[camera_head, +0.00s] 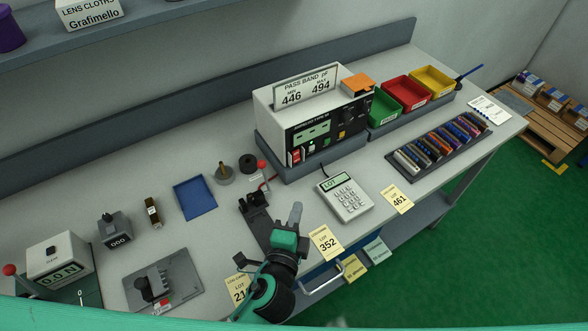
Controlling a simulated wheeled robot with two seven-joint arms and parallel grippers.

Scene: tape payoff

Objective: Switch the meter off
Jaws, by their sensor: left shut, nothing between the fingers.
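The meter (270,103) is a white box with a black front panel, standing on a grey base at the back centre of the bench. Its panel has a small green display (311,133), a dark knob and an orange button. A red rocker switch (295,156) sits at the panel's lower left, with a paler switch (311,148) beside it; which way they are set is too small to tell. My left gripper (297,209) is shut and empty, in front of the meter and below its lower left corner, apart from it. My right gripper is not in view.
A keypad device (346,199) lies right of my left gripper; a dark fixture (257,212) stands close on its left. Red, green and yellow bins (404,92) and a rack of coloured pieces (436,148) are further right. A blue tray (195,197) lies left.

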